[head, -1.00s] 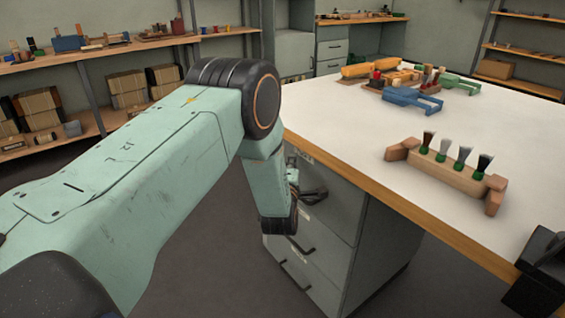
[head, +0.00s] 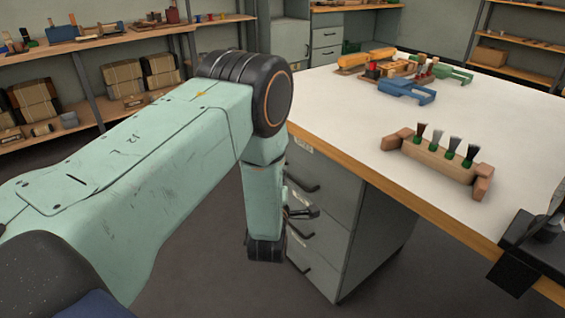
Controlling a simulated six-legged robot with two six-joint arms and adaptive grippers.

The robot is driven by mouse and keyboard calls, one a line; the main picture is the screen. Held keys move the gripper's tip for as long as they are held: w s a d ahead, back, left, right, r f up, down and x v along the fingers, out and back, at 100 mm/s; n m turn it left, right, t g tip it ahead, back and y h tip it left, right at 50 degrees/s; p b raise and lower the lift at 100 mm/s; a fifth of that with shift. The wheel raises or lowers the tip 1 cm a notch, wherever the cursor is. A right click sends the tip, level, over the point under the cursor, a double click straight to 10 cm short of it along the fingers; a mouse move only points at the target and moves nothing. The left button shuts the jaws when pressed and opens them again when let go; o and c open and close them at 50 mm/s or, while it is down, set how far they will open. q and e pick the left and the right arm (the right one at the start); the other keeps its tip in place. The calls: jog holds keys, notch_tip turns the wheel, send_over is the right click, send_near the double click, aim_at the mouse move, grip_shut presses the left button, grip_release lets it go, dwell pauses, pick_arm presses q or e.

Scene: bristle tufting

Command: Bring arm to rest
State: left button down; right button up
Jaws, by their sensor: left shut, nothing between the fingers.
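My left arm (head: 130,190) comes in from the left, pale green with a black elbow joint, and its forearm hangs down beside the workbench. My right gripper is not in view.
The white-topped workbench (head: 400,150) stands right of my arm, over grey drawers (head: 325,200). On it are a wooden holder (head: 440,160) with several brush tufts, blue (head: 405,90) and green (head: 455,74) tools, and a black fixture (head: 535,240) at the front edge. Shelves (head: 90,55) stand behind.

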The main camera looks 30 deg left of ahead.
pick_arm(q)
jog(key=s+d+f+m+g+h+p, duration=0.1)
jog(key=s+d+f+m+g+h, duration=0.2)
jog(key=s+f+m, duration=0.4)
jog(key=s+d+f+m+g+h, duration=0.2)
jog(key=s+f+m+g, duration=0.3)
jog(key=s+f+m, duration=0.25)
jog(key=s+d+m+g+h+p, duration=0.1)
jog(key=s+d+m+g+p, duration=0.1)
jog(key=s, duration=1.1)
jog(key=s+d+r+m+g+h+p, duration=0.1)
jog(key=s+m+g, duration=0.4)
jog(key=s, duration=0.8)
jog(key=shift+d+r+g+p, duration=0.3)
jog(key=shift+d+g+p, duration=0.1)
jog(key=shift+d+g, duration=0.35)
jog(key=shift+a+m, duration=0.1)
jog(key=shift+m, duration=0.15)
